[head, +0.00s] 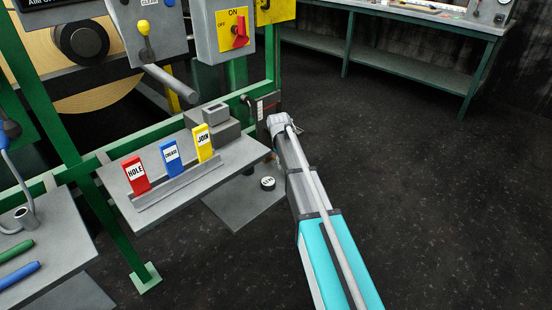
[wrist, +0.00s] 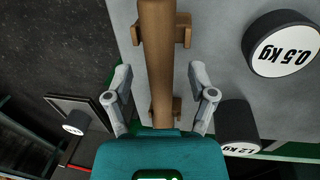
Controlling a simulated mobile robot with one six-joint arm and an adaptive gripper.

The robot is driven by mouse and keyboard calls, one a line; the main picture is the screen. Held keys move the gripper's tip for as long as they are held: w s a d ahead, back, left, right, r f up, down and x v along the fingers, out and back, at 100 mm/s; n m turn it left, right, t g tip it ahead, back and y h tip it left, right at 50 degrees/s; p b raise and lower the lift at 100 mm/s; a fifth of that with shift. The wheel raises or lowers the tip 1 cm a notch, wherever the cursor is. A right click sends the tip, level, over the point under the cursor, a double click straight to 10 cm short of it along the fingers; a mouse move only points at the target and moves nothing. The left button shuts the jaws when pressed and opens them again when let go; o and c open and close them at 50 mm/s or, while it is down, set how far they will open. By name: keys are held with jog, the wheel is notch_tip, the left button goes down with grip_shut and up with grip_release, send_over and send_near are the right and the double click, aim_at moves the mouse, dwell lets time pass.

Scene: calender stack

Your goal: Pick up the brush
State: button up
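A brown wooden bar (wrist: 158,62), which may be the brush's handle, runs upright through the wrist view. Two small wooden supports (wrist: 183,29) hold it above a grey surface. No bristles show, so I cannot tell for sure that it is the brush. My gripper (wrist: 160,78) is open, with one finger on each side of the bar and a gap to it on both sides. The bar's near end is hidden behind the gripper's teal body. In the head view my arm hides the gripper and I see no brush.
A 0.5 kg weight (wrist: 283,50) and a 1.2 kg weight (wrist: 237,127) stand right of the bar. In the head view, red (head: 135,174), blue (head: 172,158) and yellow (head: 203,142) tags stand in a grey rack. Open dark floor (head: 430,200) lies right of my arm.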

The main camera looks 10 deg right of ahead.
grip_shut()
jog(key=shift+r, duration=0.1)
dwell(0.3)
notch_tip(320, 180, up, 10)
jog(key=p, duration=1)
dwell(0.8)
notch_tip(320, 180, up, 20)
jog(key=p, duration=2)
jog(key=shift+r, duration=0.15)
jog(key=shift+s, duration=0.1)
